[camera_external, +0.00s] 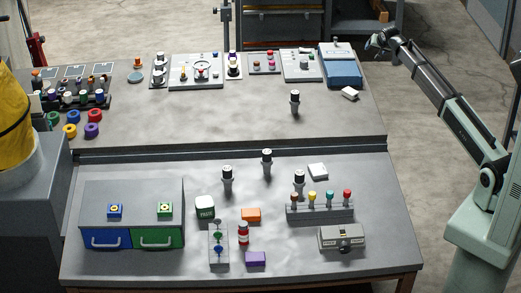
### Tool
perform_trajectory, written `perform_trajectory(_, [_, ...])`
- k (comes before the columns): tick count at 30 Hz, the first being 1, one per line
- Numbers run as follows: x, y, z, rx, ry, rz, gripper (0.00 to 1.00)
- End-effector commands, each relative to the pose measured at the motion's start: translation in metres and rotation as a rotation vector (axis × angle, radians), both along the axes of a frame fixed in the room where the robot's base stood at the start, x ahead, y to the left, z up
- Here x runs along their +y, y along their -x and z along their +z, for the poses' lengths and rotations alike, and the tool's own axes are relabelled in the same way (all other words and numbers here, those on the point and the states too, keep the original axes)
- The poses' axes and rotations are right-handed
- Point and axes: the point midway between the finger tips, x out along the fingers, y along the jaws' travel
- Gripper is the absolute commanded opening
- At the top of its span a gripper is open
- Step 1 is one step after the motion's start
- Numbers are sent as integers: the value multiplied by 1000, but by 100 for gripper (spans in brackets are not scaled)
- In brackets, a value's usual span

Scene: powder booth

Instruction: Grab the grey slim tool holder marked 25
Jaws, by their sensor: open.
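Several slim grey tool holders with dark bodies or tops and pale caps stand upright on the tables. One tool holder (295,103) stands alone on the rear table. Another tool holder (267,161) stands near the back edge of the front table. A third tool holder (227,178) is to its left, and one more holder (299,182) is to its right, behind a rack. Their markings are too small to read, so I cannot tell which is 25. My gripper (376,44) is open and empty, raised at the upper right, away from all the holders.
A grey rack with coloured knobs (320,215), a grey case (342,237), an orange block (251,214) and a purple block (255,259) crowd the front table. Blue and green drawers (133,238) are at left. The rear table's middle (210,120) is clear.

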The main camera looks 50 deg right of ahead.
Motion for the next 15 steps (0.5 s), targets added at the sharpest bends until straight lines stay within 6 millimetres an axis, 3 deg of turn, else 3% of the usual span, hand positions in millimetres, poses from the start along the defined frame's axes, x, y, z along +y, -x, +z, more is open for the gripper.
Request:
perform_trajectory(1, [5, -8, 24, -17, 16, 16, 76])
perform_trajectory(5, [33, -23, 74, -34, 60, 86, 76])
perform_trajectory(7, [65, -33, 98, -20, 86, 157, 76])
perform_trajectory(10, [117, -43, 112, 24, 116, 268, 76])
perform_trajectory(15, [210, -52, 114, 129, 157, 476, 76])
